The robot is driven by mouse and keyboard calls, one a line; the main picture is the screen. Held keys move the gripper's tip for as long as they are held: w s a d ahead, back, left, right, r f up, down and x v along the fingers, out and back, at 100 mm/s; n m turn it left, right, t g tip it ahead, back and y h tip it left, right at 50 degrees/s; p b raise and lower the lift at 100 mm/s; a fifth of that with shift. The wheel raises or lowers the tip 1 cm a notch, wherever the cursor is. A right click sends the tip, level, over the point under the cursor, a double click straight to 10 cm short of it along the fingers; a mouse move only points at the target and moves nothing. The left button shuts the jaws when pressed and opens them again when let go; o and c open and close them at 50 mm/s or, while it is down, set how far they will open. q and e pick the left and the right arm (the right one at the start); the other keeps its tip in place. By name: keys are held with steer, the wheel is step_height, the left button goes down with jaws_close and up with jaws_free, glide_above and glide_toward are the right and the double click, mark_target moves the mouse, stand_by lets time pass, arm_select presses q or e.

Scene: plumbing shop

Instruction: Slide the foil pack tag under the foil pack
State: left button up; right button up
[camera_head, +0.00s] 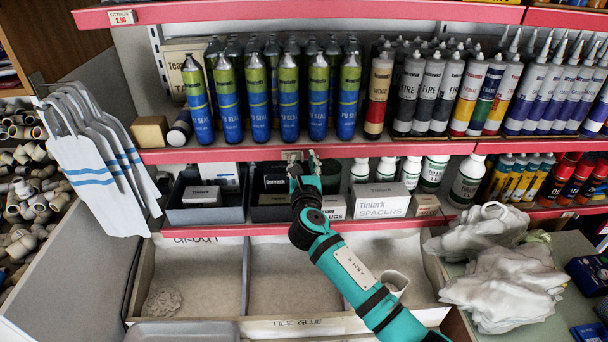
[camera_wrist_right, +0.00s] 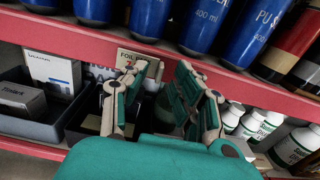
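A small beige tag (camera_wrist_right: 128,60) with print starting "FO" sits on the red edge of the upper shelf in the right wrist view, partly covered by a finger; I take it for the foil pack tag. It also shows small in the head view (camera_head: 291,155). My right gripper (camera_head: 313,158) is at this rail, its fingers pointing up to it. In the right wrist view its fingers (camera_wrist_right: 169,70) are spread with nothing visible between them, the left finger overlapping the tag. I cannot identify the foil pack for certain. My left gripper is not in view.
Blue and green cans (camera_head: 288,98) stand above the rail. Below are a grey bin (camera_head: 206,215) with boxes, white bottles (camera_head: 386,170) and a spacers box (camera_head: 381,201). A gold-brown box (camera_head: 149,132) stands at the upper shelf's left end.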

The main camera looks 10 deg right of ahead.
steer(key=s, duration=1.1)
steer(key=shift+s+a, duration=0.15)
steer(key=shift+a, duration=0.2)
